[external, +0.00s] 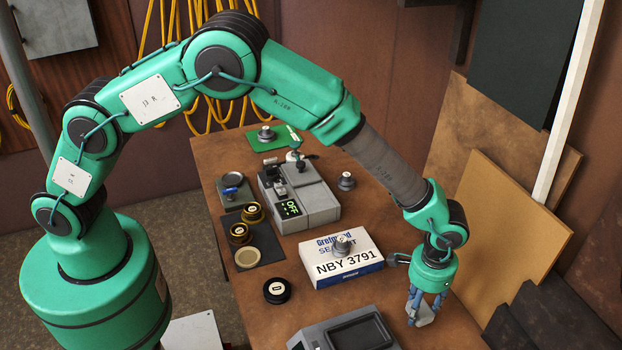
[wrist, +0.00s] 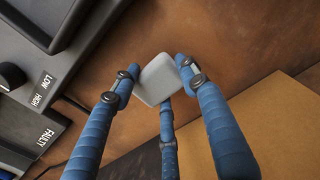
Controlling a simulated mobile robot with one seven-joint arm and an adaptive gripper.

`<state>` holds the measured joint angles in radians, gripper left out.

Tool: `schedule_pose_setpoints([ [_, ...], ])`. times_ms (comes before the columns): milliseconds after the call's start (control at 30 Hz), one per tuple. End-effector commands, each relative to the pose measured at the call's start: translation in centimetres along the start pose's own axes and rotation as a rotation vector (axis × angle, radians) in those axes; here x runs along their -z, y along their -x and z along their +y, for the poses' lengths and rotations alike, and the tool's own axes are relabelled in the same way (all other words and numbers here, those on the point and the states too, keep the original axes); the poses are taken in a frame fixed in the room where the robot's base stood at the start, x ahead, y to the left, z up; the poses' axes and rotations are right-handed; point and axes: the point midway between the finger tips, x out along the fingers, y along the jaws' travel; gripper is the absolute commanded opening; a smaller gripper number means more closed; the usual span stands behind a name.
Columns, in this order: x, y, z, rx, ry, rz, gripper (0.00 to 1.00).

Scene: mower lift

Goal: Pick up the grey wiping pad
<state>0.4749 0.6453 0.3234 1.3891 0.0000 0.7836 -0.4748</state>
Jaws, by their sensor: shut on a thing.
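The grey wiping pad (wrist: 157,79) is a pale, rounded block between my blue fingers in the wrist view. In the external view the pad (external: 425,317) shows partly at the fingertips, near the right side of the brown table (external: 398,292). My gripper (external: 424,304) points down and is shut on the pad; its fingers also show in the wrist view (wrist: 158,88). The fingers hide part of the pad. I cannot tell whether the pad touches the table or hangs just above it.
A grey device with a dark screen (external: 362,335) is at the front. A black puck (external: 277,291) sits farther left. Boards (external: 510,230) lean at right.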

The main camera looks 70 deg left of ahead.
Motion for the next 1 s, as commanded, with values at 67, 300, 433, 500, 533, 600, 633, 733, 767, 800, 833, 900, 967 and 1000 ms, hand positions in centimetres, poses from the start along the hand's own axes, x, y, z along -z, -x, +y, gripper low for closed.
schedule_pose_setpoints([
  [67,0.1,1.4,0.0,-0.001,0.0,0.002,0.18],
  [300,0.0,5.1,0.0,-0.001,0.0,0.001,0.18],
  [433,0.0,6.5,0.0,0.0,0.0,0.0,0.18],
  [500,0.0,6.9,0.0,0.0,0.0,0.0,0.18],
  [533,0.0,7.1,0.0,0.0,0.0,0.0,0.18],
  [600,0.0,7.2,0.0,0.0,0.0,0.0,0.18],
  [633,0.0,7.3,0.0,0.0,0.0,0.0,0.18],
  [733,0.0,7.3,0.0,0.0,0.0,0.0,0.18],
  [767,0.0,7.3,0.0,0.0,0.0,0.0,0.18],
  [800,0.0,7.3,0.0,0.0,0.0,0.0,0.18],
  [833,0.0,7.3,0.0,0.0,0.0,0.0,0.18],
  [900,0.0,7.3,0.0,0.0,0.0,0.0,0.18],
  [967,0.0,7.3,0.0,0.0,0.0,0.0,0.18],
  [1000,0.0,7.3,0.0,0.0,0.0,0.0,0.18],
])
